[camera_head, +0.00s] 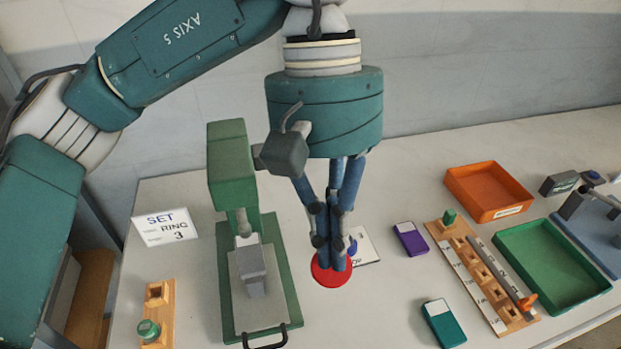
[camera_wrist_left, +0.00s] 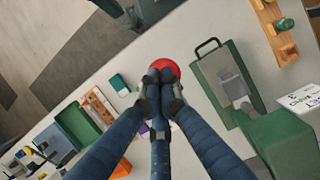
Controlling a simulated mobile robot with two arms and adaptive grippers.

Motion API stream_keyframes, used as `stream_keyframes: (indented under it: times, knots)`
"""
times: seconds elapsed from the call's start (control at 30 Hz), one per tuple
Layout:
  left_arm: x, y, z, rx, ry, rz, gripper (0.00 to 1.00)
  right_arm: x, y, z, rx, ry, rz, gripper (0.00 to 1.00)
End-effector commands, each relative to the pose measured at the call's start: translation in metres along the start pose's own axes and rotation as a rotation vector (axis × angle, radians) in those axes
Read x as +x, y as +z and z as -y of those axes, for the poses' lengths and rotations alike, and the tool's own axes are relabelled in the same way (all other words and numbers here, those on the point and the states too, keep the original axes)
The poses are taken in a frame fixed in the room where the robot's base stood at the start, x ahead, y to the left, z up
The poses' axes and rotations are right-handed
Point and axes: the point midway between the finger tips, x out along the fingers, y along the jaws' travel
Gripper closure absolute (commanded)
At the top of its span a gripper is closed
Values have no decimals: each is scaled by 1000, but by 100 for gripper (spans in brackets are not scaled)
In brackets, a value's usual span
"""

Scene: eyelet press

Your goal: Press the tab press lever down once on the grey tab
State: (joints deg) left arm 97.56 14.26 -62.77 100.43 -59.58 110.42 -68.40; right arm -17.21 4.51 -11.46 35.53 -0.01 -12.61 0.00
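The green press (camera_head: 230,165) stands on a green base (camera_head: 285,265) at centre left, its head over a grey block (camera_head: 250,265) on a pale plate. It also shows in the left wrist view (camera_wrist_left: 270,130). I cannot tell whether the grey block is or holds the grey tab. No lever is clearly distinguishable. My left gripper (camera_head: 338,268) points down just right of the press base, its blue fingers together. Its tips overlap a red disc (camera_head: 322,279), also in the left wrist view (camera_wrist_left: 165,65); contact is unclear. My right gripper is not in view.
A black handle (camera_head: 265,341) is at the base's front. A wooden holder (camera_head: 158,315) and a sign (camera_head: 166,227) stand left. Right are purple (camera_head: 410,239) and teal (camera_head: 443,323) pieces, a slotted rack (camera_head: 470,275), orange (camera_head: 488,190) and green (camera_head: 552,262) trays.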

Motion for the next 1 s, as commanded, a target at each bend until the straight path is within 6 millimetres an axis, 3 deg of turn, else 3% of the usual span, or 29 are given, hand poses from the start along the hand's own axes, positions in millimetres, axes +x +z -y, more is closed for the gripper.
stream_keyframes:
  times: [0.53,1.0]
  knots:
    - [28,-6,1,0,-1,1,100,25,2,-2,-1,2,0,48]
    - [22,-5,0,-1,-1,0,100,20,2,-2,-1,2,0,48]
